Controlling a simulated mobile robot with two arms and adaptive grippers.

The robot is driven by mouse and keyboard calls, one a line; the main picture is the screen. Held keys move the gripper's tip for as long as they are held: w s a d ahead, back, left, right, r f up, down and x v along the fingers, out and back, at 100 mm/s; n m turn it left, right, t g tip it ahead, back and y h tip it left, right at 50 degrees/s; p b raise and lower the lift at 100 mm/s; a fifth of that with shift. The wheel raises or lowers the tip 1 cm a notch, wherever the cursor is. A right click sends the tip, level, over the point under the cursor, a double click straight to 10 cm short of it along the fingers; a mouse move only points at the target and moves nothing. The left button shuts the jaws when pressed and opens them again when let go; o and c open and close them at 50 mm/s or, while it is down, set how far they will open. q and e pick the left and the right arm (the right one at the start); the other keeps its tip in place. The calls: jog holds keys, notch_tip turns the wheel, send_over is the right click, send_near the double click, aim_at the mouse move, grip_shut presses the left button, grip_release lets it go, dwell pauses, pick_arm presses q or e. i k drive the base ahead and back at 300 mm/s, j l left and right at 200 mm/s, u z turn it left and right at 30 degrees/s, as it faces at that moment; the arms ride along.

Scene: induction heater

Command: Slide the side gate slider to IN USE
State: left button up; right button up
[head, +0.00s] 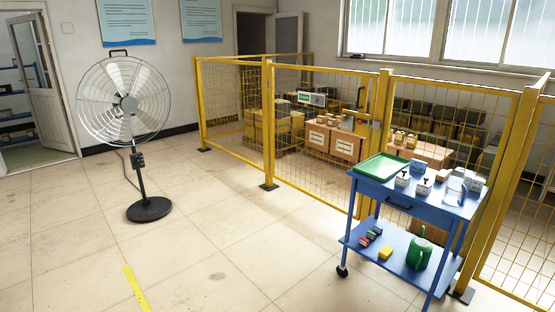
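A small sign panel (311,99), which looks like the gate slider, is mounted on the yellow mesh gate (318,75) in the middle of the head view. Its left part is green with light lettering, and its right part is pale grey. The lettering is too small to read, so I cannot tell which position the slider is in. A handle (360,97) and a small grey box (376,125) are at the gate's right edge. The gate looks closed. Neither of my grippers is in view.
A blue cart (425,207) with a green tray (383,167) stands before the fence's right part. A standing fan (125,104) is at left. Cardboard boxes (333,141) are behind the mesh. The tiled floor before the gate is clear, with a yellow stripe (136,289).

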aim_at(318, 99)
jog(key=i, duration=0.7)
jog(key=i+j, duration=0.15)
jog(key=i, duration=0.5)
jog(key=i+z, duration=0.1)
jog(key=i, duration=0.6)
jog(key=i+j, duration=0.2)
jog(key=i, duration=0.5)
jog(key=i+j, duration=0.1)
jog(key=i, duration=0.55)
jog(key=z, duration=0.05)
